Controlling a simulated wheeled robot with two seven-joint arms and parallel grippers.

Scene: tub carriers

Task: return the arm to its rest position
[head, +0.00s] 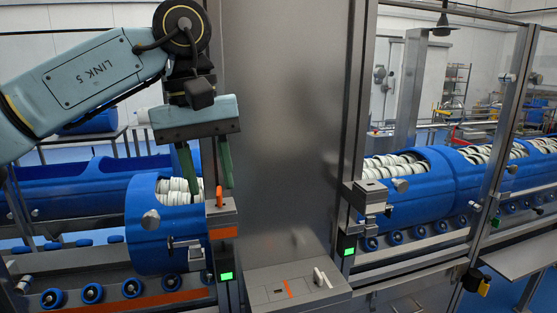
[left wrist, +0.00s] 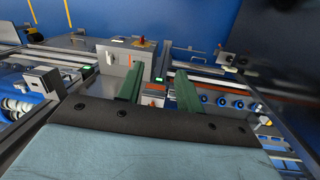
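My left arm (head: 85,80) reaches in from the left in the head view. Its gripper (head: 208,186) points down with two green fingers spread apart and nothing seen between them. The fingers hang in front of or above the near end of a blue tub carrier (head: 165,240) holding white round items, close to an orange-handled latch (head: 219,197). I cannot tell whether they touch anything. In the left wrist view the gripper (left wrist: 158,90) also shows its green fingers apart. My right gripper is not in view.
A steel panel (head: 285,120) stands just right of the gripper, with a small control box (head: 293,287) below. More blue carriers (head: 415,205) stand behind glass at right. A roller rail (head: 95,292) runs along the lower left. Free air lies in front.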

